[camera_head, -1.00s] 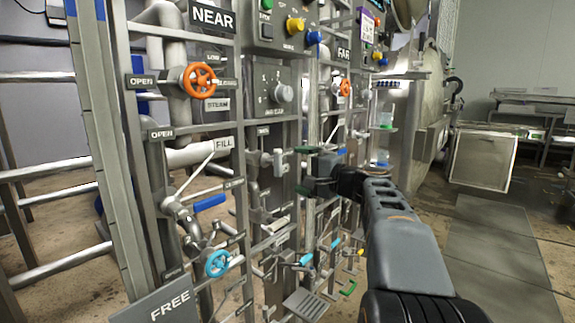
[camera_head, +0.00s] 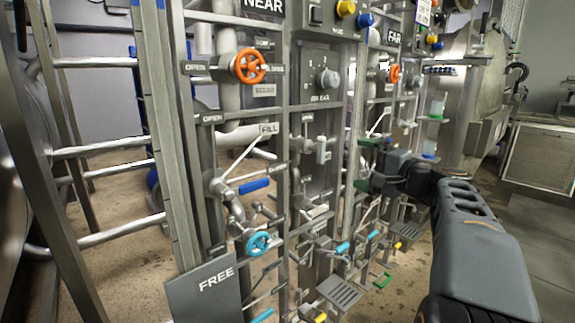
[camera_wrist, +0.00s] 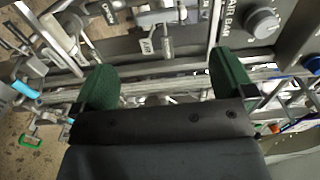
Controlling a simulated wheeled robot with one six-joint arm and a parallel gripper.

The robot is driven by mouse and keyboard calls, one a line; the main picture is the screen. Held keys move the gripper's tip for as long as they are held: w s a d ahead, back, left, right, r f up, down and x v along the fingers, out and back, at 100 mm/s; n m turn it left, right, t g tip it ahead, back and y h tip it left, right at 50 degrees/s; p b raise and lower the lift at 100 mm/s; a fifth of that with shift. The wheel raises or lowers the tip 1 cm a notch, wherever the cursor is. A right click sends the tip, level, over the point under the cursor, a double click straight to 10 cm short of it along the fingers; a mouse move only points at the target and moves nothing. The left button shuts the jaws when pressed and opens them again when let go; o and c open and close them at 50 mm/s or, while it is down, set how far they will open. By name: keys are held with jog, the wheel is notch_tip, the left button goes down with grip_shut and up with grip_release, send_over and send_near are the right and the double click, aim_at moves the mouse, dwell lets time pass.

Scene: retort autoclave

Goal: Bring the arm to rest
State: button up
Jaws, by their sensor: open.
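My gripper (camera_wrist: 166,88) shows in the wrist view with its two green-padded fingers spread wide apart and nothing between them. Beyond the fingers are a grey valve handle and rails of the panel. In the head view my gripper (camera_head: 366,163) is in front of the panel's right part, with green fingertips towards the panel. My arm reaches in from the lower right. Whether the fingers touch the panel cannot be told.
The valve panel has orange handwheels (camera_head: 248,66), a blue handwheel (camera_head: 258,244), a blue lever (camera_head: 254,186) and a grey knob (camera_head: 327,79). A FREE sign (camera_head: 213,288) juts out low in front. Steel railings (camera_head: 95,147) stand left. Open floor lies at right.

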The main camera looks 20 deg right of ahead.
jog(key=s+a+r+n+g+p, duration=0.2)
jog(key=a+g+p, duration=0.2)
jog(key=a+p, duration=0.4)
jog(key=s+a+r+n+g+p, duration=0.1)
jog(key=s+a+n+g+p, duration=0.25)
jog(key=a+p, duration=0.45)
jog(key=s+a+r+n+g+h+p, duration=0.1)
jog(key=s+r+n+g+h+p, duration=0.1)
jog(key=p, duration=0.8)
jog(key=s+a+r+n+g+h+p, duration=0.1)
jog(key=s+r+n+g+h+p, duration=0.2)
jog(key=s+p, duration=0.6)
jog(key=n+h+p, duration=0.2)
jog(key=shift+s+r+n, duration=0.2)
jog(key=shift+r+n, duration=0.05)
jog(key=shift+n, duration=0.1)
